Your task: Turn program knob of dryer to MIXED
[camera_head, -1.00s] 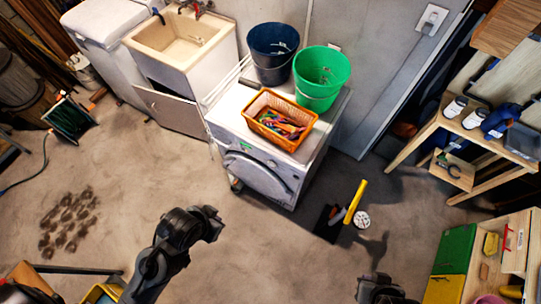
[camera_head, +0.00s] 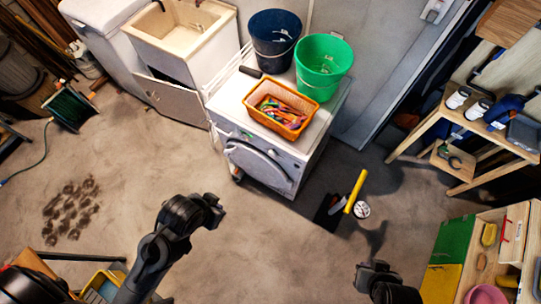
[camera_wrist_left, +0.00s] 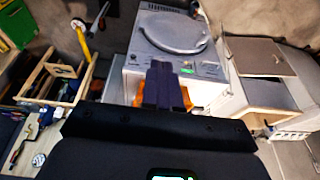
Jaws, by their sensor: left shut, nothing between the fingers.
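An orange basket (camera_head: 253,113) of small coloured items, a blue bucket (camera_head: 273,45) and a green bucket (camera_head: 322,70) stand on the dryer. A sink cabinet (camera_head: 172,101) is at its left. A yellow-handled tool (camera_head: 356,190) is right of it. Floor in front is clear.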

